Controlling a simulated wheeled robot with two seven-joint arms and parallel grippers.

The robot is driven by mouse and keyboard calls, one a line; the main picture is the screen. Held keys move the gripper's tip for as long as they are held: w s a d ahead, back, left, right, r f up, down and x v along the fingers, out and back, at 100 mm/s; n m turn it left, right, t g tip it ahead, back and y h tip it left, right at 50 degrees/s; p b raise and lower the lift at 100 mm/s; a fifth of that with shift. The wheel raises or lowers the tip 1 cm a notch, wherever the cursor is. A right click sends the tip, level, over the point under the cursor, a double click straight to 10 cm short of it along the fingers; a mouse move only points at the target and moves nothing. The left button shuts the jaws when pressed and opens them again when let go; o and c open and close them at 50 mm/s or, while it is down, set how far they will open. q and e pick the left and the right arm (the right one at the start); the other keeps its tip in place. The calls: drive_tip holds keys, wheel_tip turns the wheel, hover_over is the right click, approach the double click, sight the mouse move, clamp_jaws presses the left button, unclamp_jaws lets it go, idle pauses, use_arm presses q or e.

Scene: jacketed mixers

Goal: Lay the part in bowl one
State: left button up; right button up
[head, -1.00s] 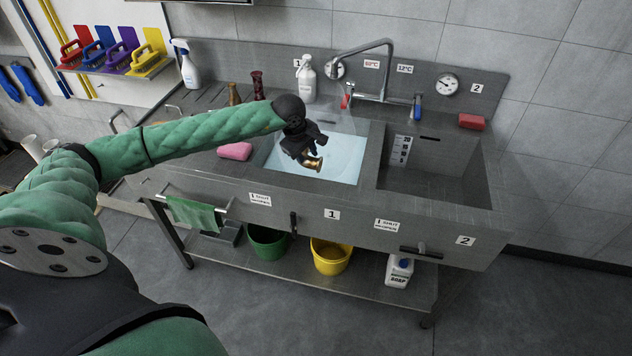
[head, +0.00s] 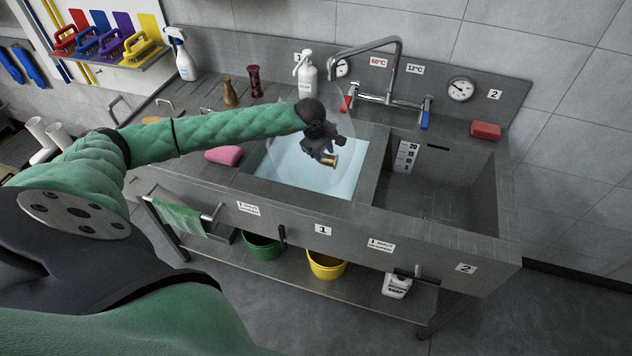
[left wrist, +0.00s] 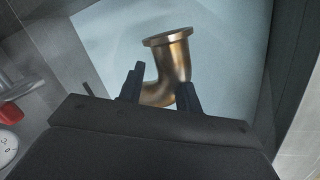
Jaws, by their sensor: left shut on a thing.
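The part is a brass-coloured bent pipe piece with a flange (head: 331,160). It also shows in the left wrist view (left wrist: 172,62), between the two dark fingers. My left gripper (head: 322,152) is shut on the part and holds it over bowl one. Bowl one (head: 270,192) is the left basin, marked 1 on its front, with pale blue liquid in it. I cannot tell exactly how high the part is above the liquid. My right gripper is not in view.
Bowl two (head: 440,203), the right basin, looks empty. The tall tap (head: 398,70) stands behind the basins.

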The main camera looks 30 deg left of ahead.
use_arm(q)
wheel_tip(320, 180, down, 17)
drive_tip(key=p, duration=0.6)
drive_tip(key=shift+d+r, duration=0.1)
drive_tip(key=shift+r, duration=0.05)
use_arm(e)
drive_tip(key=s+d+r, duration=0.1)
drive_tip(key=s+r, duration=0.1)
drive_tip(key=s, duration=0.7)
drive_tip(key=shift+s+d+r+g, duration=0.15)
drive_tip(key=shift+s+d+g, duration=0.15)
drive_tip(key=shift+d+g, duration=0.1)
use_arm(q)
drive_tip(key=shift+f, duration=0.2)
drive_tip(key=shift+f, duration=0.25)
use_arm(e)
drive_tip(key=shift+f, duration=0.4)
use_arm(q)
drive_tip(key=shift+f+b, duration=0.3)
drive_tip(key=shift+b, duration=0.4)
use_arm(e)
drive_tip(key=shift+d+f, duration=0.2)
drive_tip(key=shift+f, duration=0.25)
